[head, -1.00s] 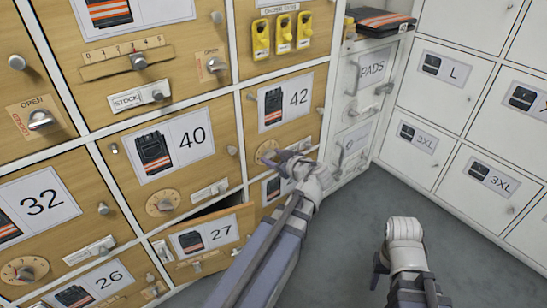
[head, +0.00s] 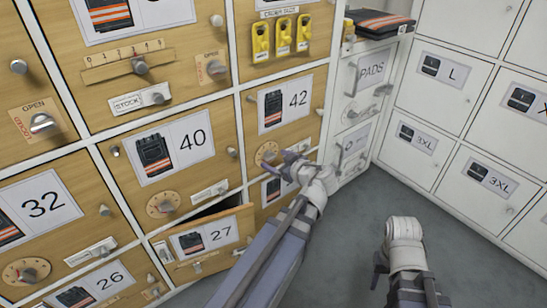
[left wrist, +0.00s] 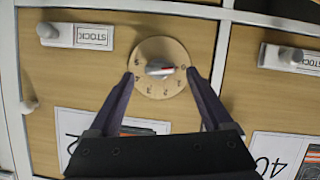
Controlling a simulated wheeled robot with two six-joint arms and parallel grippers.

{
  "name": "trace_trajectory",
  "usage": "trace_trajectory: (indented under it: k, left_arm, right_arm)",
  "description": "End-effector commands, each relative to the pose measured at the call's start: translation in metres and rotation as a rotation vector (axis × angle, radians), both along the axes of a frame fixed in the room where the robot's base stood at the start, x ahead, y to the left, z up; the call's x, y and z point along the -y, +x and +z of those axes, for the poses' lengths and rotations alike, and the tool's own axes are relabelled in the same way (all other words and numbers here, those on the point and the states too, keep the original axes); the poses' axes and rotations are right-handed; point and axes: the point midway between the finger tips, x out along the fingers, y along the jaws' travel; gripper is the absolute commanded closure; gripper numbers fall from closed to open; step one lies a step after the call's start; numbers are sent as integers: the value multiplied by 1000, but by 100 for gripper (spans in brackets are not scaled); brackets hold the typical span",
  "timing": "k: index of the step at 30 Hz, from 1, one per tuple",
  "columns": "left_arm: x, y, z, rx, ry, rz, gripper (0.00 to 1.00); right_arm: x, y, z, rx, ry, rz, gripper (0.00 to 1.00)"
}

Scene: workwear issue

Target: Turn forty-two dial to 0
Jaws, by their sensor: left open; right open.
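Locker 42 has a round wooden dial (head: 266,153) below its 42 label (head: 285,103). In the left wrist view the dial (left wrist: 160,68) appears turned around, with small numbers on its rim and a grey knob. The knob's red mark points right, towards the rim number there, which is too small to read surely. My left gripper (head: 284,162) is open in front of the dial. In the left wrist view its fingers (left wrist: 160,78) stand on either side of the dial, not closed on the knob. My right gripper (head: 404,232) is low at the right, away from the lockers, its fingers mostly hidden.
The door of locker 27 (head: 208,236) stands ajar below. Locker 40 has a similar dial (head: 163,204). A stock slider (head: 285,156) lies beside the 42 dial. White lockers (head: 440,110) stand at the right, with clear grey floor (head: 350,230) before them.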

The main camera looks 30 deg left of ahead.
Motion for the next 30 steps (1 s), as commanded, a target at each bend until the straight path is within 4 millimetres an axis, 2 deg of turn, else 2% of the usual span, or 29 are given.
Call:
trace_trajectory:
  k: [3,10,30]
  left_arm:
    - [19,-10,12,1,0,-4,16]
    - [42,-22,21,0,0,-2,16]
    - [48,-25,22,-11,-2,-4,16]
  right_arm:
    - [0,0,12,-1,0,0,51]
    - [0,0,21,-2,-1,0,51]
    - [0,0,24,-2,-1,0,51]
